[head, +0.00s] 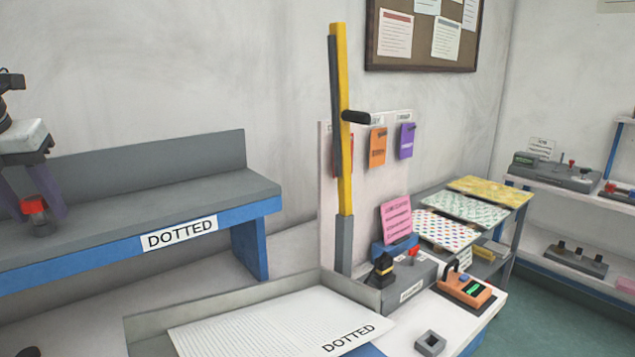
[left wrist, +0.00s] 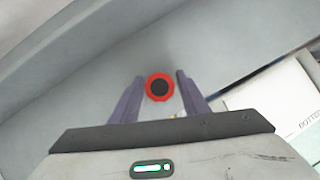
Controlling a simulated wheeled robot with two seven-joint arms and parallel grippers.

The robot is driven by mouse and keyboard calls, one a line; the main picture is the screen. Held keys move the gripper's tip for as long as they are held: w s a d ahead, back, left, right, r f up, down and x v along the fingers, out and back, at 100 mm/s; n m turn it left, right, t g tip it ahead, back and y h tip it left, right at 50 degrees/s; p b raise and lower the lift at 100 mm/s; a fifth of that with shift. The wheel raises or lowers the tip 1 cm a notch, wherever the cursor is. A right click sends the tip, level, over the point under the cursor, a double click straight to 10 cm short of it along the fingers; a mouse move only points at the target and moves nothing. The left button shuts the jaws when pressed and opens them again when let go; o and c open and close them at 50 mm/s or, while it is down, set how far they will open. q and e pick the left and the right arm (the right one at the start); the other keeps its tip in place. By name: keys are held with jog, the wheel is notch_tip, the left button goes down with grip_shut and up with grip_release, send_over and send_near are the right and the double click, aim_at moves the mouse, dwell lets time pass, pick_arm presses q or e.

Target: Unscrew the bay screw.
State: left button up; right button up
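A red-capped piece with a dark lower part (head: 36,212), which looks like the bay screw, is at the left end of the grey and blue DOTTED shelf (head: 200,190). I cannot tell whether the fingertips reach the cap's height. My right gripper is not in view.
A ribbed white DOTTED board (head: 265,325) lies in a grey tray at the front. A yellow post (head: 343,120) with a black handle rises behind it. An orange device (head: 466,289), a grey square block (head: 430,343) and patterned sheets stand right. The shelf's middle is clear.

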pick_arm(q)
jog(key=c, duration=0.8)
jog(key=shift+n+g+y, duration=0.3)
jog(key=shift+n+y, duration=0.3)
jog(key=shift+n, duration=1)
jog(key=shift+n+g+y, duration=0.3)
jog(key=shift+n, duration=1.4)
jog(key=shift+r+n+g+y, duration=0.1)
jog(key=shift+n+g+y, duration=0.35)
jog(key=shift+n, duration=0.45)
jog(key=shift+n+g, duration=0.35)
jog(key=shift+n, duration=0.45)
